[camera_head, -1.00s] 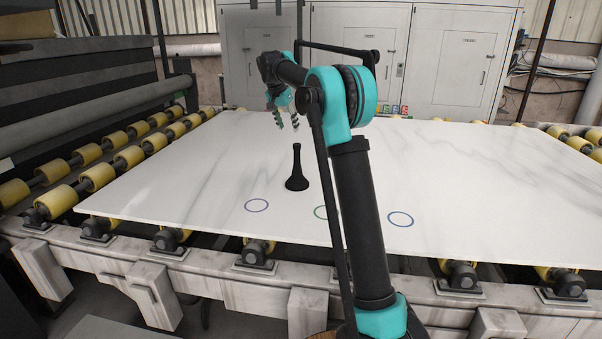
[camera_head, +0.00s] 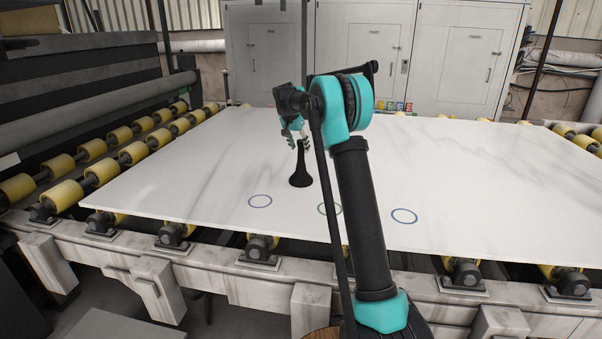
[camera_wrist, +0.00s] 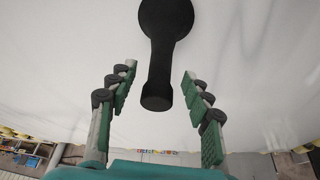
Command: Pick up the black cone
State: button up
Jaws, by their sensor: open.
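The black cone (camera_head: 300,172) stands upright on the white slab (camera_head: 230,160), with a wide round base and a narrow neck. In the wrist view the cone (camera_wrist: 162,50) has its narrow top end between the two fingers, with a gap on each side. My gripper (camera_head: 298,142) is open around the cone's top, and its fingers point down at it. It also shows in the wrist view (camera_wrist: 158,88), with green and grey fingers spread apart. Neither finger visibly touches the cone.
A blue ring (camera_head: 260,201), a green ring (camera_head: 329,209) partly hidden by my arm, and another blue ring (camera_head: 404,216) are marked near the slab's front edge. Yellow rollers (camera_head: 66,194) line the left side. White cabinets (camera_head: 360,50) stand behind.

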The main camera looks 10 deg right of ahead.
aim_at(301, 151)
jog(key=x, duration=0.3)
jog(key=shift+w+d+f, duration=0.15)
jog(key=shift+f, duration=0.15)
jog(key=shift+c, duration=0.3)
grip_shut()
